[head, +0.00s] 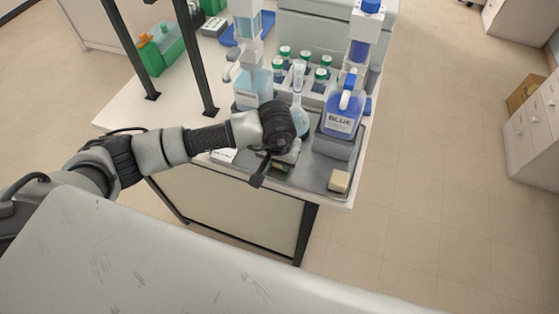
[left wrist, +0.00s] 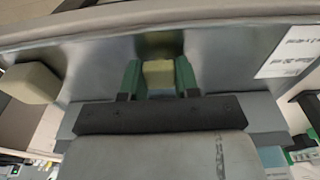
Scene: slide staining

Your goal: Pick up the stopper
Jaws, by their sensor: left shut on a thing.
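My left gripper (head: 279,166) reaches over the front of the grey tray on the bench, pointing down. In the left wrist view its two green-sided fingers (left wrist: 159,78) are shut on a small pale yellow block-like stopper (left wrist: 158,72). In the head view the gripper and wrist mostly hide the stopper. A second, similar pale yellow block (head: 339,181) sits apart at the tray's front right corner. It also shows at the left of the left wrist view (left wrist: 31,83). My right gripper is in neither view.
A blue-labelled jug (head: 342,114) stands on a grey block right of my wrist. A clear flask (head: 299,112) is just behind it, with several green-capped bottles (head: 305,60) further back. A white label (head: 224,155) lies left of the gripper. Dark uprights (head: 194,55) stand at the left.

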